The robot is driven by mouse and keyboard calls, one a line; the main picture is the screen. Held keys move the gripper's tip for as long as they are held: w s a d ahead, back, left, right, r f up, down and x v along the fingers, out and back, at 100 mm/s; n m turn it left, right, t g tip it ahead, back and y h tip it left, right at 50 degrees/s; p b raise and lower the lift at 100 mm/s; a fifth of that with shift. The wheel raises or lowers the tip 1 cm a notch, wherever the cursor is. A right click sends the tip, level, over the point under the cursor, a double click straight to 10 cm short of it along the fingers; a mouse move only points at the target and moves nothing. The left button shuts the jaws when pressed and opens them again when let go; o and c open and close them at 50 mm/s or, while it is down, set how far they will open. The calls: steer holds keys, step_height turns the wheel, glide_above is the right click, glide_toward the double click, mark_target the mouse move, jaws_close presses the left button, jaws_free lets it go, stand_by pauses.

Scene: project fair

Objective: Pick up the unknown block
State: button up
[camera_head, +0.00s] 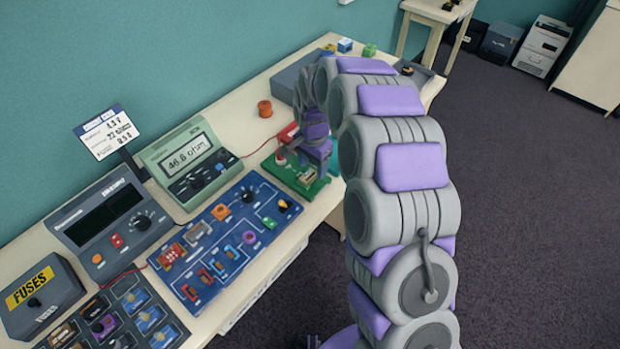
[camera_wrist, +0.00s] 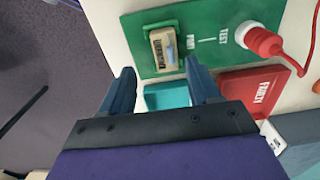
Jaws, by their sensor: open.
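The tan block with a dark label (camera_wrist: 158,60), which I take to be the unknown block, sits in a slot on a green test board (camera_wrist: 205,15) in the wrist view. A small light-blue part lies on its right side; its label is too small to read surely. It also shows as a small yellowish block (camera_head: 308,177) on the green board in the head view, just under my gripper. My gripper (camera_wrist: 160,68) is open and empty. Its two fingertips lie to either side of the block's near end in the picture; I cannot tell the height gap.
A red plug (camera_wrist: 262,40) with a cable is on the board's right. A teal tray (camera_wrist: 166,96) and a red tray marked FAULTY (camera_wrist: 262,82) lie near the fingers. A blue component board (camera_head: 225,240) and a meter (camera_head: 187,160) stand to the left on the bench.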

mark_target(308, 175)
steer(key=f, duration=0.2)
steer(key=a+f+b, duration=0.1)
steer(key=shift+f, duration=0.4)
steer(key=shift+a, duration=0.55)
steer(key=shift+d, duration=0.65)
steer(key=c, duration=0.4)
steer(key=shift+c, duration=0.9)
steer(key=shift+a, duration=0.25)
jaws_close()
